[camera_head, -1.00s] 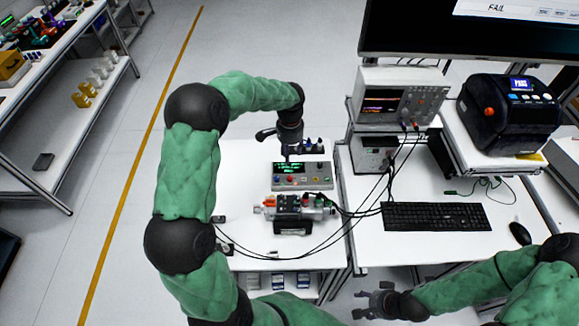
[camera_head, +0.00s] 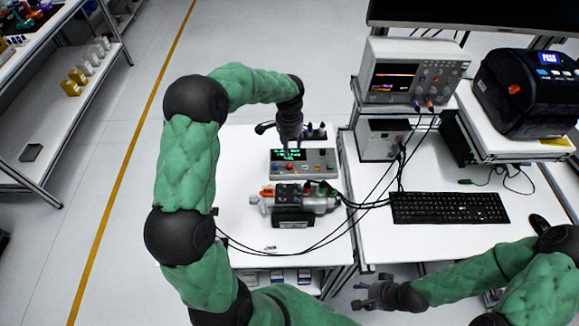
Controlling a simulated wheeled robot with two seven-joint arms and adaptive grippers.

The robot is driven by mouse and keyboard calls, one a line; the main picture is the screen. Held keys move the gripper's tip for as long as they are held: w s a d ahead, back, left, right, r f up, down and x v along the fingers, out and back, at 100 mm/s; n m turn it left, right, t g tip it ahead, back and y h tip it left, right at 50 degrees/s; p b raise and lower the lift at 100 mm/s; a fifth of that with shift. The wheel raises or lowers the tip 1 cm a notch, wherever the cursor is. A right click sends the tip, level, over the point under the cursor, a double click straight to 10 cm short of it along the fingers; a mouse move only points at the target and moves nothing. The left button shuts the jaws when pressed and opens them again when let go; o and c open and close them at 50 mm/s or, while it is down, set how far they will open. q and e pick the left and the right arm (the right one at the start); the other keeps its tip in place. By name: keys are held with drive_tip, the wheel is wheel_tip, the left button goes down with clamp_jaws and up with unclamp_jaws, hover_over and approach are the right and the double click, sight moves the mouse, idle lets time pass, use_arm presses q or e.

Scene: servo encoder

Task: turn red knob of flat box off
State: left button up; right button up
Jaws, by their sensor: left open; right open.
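The flat box (camera_head: 318,158) is a grey unit with a lit green display (camera_head: 288,155) and several small coloured knobs, on the white table in the head view. A red knob (camera_head: 289,166) shows small on its front panel, below the display. My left gripper (camera_head: 291,143) points down just above the box's back edge, its fingers partly hidden by the wrist. It looks empty, and contact with the box cannot be told. My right gripper (camera_head: 369,297) is open and empty, low in the picture before the right table, far from the box.
A servo device in a fixture (camera_head: 295,203) stands just in front of the box, with black cables running right. An oscilloscope (camera_head: 411,73), a keyboard (camera_head: 449,207) and a black printer (camera_head: 531,91) are to the right. The white table (camera_head: 240,190) is clear left of the box.

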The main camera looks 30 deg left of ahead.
sight(289, 165)
use_arm(q)
wheel_tip(289, 165, down, 11)
drive_tip(key=shift+r+b, duration=0.15)
drive_tip(key=shift+b, duration=0.25)
drive_tip(key=shift+c, duration=0.3)
clamp_jaws()
